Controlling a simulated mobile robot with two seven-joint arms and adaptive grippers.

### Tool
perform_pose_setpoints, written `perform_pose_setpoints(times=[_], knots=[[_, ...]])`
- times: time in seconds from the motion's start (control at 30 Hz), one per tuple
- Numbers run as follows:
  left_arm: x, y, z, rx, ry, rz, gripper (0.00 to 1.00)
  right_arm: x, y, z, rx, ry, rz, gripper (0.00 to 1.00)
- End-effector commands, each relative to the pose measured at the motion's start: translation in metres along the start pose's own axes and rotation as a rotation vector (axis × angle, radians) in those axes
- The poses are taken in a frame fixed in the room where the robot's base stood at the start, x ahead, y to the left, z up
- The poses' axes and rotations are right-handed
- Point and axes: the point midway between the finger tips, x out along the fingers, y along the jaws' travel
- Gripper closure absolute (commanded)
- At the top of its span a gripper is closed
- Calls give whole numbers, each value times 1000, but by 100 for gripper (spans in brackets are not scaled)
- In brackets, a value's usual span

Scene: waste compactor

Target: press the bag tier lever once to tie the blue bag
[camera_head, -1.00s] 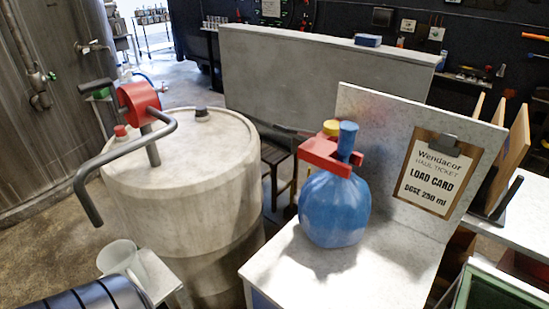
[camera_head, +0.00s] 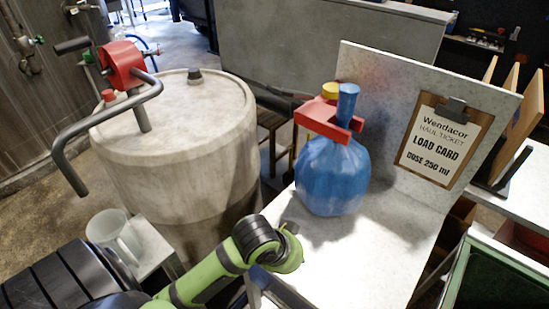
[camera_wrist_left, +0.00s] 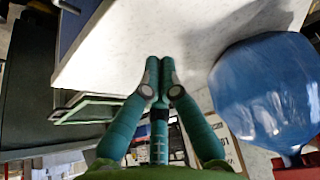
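The blue bag (camera_head: 331,178) stands on the pale counter (camera_head: 378,250), its narrow neck (camera_head: 347,100) upright through the red bag tier (camera_head: 326,120). A yellow knob (camera_head: 330,90) sits on the tier behind the neck; I cannot tell whether it is the lever. My green left arm comes in from the bottom in the head view, its far end low in front of the bag and apart from it. In the left wrist view my left gripper (camera_wrist_left: 160,72) has its fingertips together with nothing between them, and the bag (camera_wrist_left: 268,90) is to the right. My right gripper is out of view.
A load card board (camera_head: 440,145) leans on the upright panel behind the counter. A large drum (camera_head: 185,150) with a red crank pump (camera_head: 122,65) stands to the left. A clear jug (camera_head: 115,235) stands on a small stand. The counter right of the bag is clear.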

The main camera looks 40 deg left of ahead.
Motion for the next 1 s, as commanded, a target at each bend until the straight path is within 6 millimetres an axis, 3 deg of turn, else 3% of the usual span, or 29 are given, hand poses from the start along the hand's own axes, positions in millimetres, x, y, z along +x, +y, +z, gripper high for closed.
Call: perform_pose_setpoints(times=[0.03, 0.27, 0.47, 0.73, 1.0], knots=[[-3, -8, -18, 20, 21, -5, 100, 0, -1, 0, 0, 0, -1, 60], [-28, -43, -94, 82, 82, -18, 100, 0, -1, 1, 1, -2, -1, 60], [-70, -84, -155, 93, 122, -55, 100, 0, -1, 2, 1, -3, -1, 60], [-160, -146, -219, 31, 180, -122, 100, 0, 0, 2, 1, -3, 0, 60], [-264, -194, -249, -92, 256, -155, 100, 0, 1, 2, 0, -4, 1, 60]])
